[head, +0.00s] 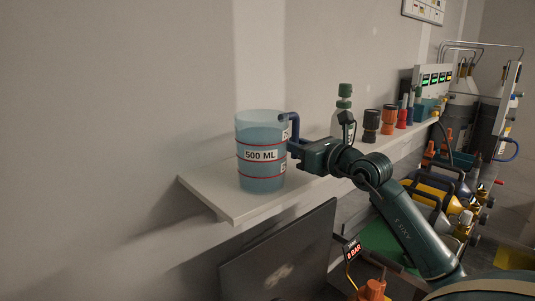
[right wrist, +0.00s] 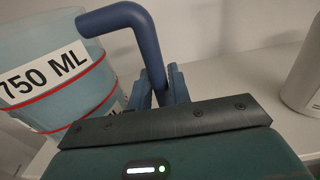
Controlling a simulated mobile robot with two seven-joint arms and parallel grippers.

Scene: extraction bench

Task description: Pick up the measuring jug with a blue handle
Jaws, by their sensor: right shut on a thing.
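The measuring jug (head: 262,172) is a translucent blue cup with red bands, a "500 ML" label and a blue handle (head: 293,122) on its right side. It stands upright at the left end of the white shelf, and I cannot tell whether its base touches the shelf. My right gripper (head: 294,148) is shut on the handle. In the right wrist view the fingers (right wrist: 160,88) pinch the lower part of the handle (right wrist: 135,30), beside the jug wall (right wrist: 45,75) with its "750 ML" label. My left gripper is not in view.
The white shelf (head: 225,205) runs back to the right along the wall. A green-capped bottle (head: 338,120) and dark, orange and red items (head: 389,121) stand farther along it. A dark panel (head: 280,262) is below. The shelf left of the jug is bare.

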